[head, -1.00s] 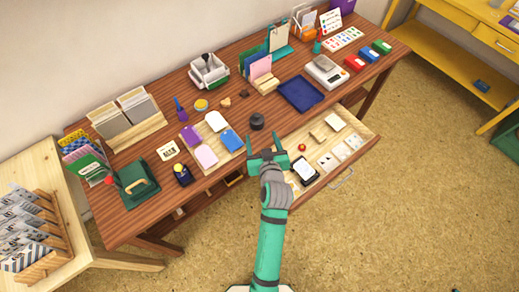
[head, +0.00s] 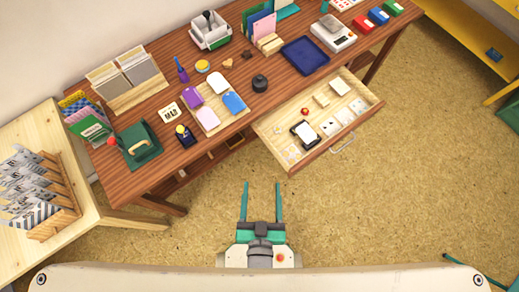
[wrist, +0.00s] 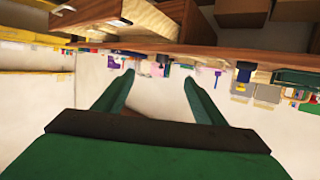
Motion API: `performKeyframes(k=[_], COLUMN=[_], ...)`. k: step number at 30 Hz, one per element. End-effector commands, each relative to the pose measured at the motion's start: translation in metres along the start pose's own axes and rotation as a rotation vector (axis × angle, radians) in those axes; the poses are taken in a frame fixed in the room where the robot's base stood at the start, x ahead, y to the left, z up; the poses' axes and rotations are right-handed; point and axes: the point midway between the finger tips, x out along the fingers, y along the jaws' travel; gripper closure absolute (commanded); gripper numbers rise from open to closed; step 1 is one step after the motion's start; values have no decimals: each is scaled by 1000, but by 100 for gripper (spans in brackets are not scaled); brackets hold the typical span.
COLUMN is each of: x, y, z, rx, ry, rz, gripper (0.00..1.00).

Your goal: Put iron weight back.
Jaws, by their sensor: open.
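The iron weight (head: 260,83) is a small dark round piece with a knob on top. It stands upright on the wooden desk (head: 290,105), right of the tag board and behind the open drawer. My gripper (head: 261,188) is open and empty in front of the desk, over the floor, well apart from the weight. In the wrist view my open gripper (wrist: 158,80) has nothing between its fingers.
The drawer (head: 276,144) is pulled out, holding cards, a red item and a black inkpad (head: 305,133). A board with coloured tags (head: 208,117) lies left of the weight. A blue tray (head: 305,55) and a scale (head: 340,40) are to the right.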

Motion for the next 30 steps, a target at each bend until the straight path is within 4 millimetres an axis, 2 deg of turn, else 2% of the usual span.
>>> performKeyframes(k=[1, 3, 9, 30], x=[-17, -34, -60, -63], y=[-1, -2, -5, -5], z=[-2, -9, -22, -24], rx=[-1, -3, -4, -3], ry=[0, 12, 33, 38], rz=[-5, -11, -23, -25], gripper=[36, 36, 36, 36])
